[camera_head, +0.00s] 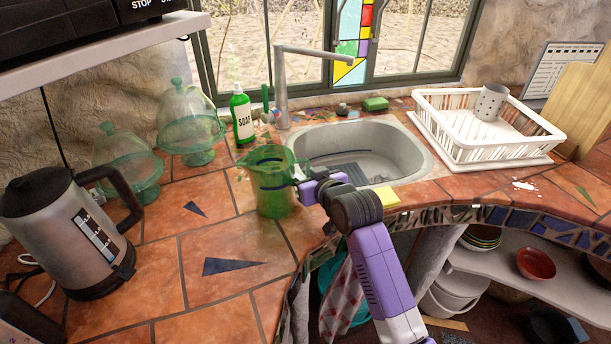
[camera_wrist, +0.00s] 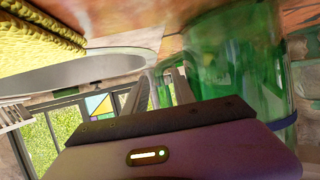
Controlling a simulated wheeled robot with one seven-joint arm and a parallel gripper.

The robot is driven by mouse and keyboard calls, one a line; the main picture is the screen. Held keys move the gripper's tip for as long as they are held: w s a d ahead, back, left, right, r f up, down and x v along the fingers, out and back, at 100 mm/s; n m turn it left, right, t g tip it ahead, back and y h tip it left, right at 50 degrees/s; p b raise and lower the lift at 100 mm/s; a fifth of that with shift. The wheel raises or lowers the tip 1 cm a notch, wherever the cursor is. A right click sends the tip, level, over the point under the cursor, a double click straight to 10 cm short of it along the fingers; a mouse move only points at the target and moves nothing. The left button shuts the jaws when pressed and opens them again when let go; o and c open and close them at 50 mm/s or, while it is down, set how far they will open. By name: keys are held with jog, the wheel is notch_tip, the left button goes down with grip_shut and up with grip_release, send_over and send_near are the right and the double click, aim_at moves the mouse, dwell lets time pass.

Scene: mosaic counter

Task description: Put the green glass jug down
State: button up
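The green glass jug (camera_head: 272,183) is upright at the counter's front, left of the sink. In the head view I cannot tell whether its base touches the tiles. My gripper (camera_head: 303,172) is at the jug's right side, by its handle. In the wrist view the jug (camera_wrist: 235,70) fills the right part. The fingers of my gripper (camera_wrist: 160,88) are close together there, beside the jug's body, and appear shut on its handle. The grip itself is partly hidden.
A kettle (camera_head: 68,230), glass domes (camera_head: 190,125) and a soap bottle (camera_head: 242,117) stand around the jug. Tiles (camera_head: 175,265) front left are clear. A dish rack (camera_head: 490,135) is right.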

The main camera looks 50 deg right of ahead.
jog(key=shift+r, duration=0.25)
jog(key=v, duration=1.2)
jog(key=s+a+f+n+t+y, duration=0.1)
jog(key=s+a+f, duration=0.35)
jog(key=a, duration=0.25)
jog(key=s+a+f+n+y, duration=0.1)
jog(key=s+a+f, duration=0.2)
jog(key=s+a, duration=0.3)
jog(key=s+a+r+n+y, duration=0.1)
jog(key=s+a, duration=0.3)
jog(key=s, duration=0.4)
jog(key=s+a+r+n+t+y, duration=0.1)
jog(key=s+a+n+y, duration=0.1)
jog(key=s+a, duration=0.3)
jog(key=s, duration=0.3)
jog(key=shift+s+a+r+y, duration=0.25)
jog(key=shift+a+r+y, duration=0.05)
jog(key=shift+o, duration=0.6)
jog(key=shift+d, duration=0.1)
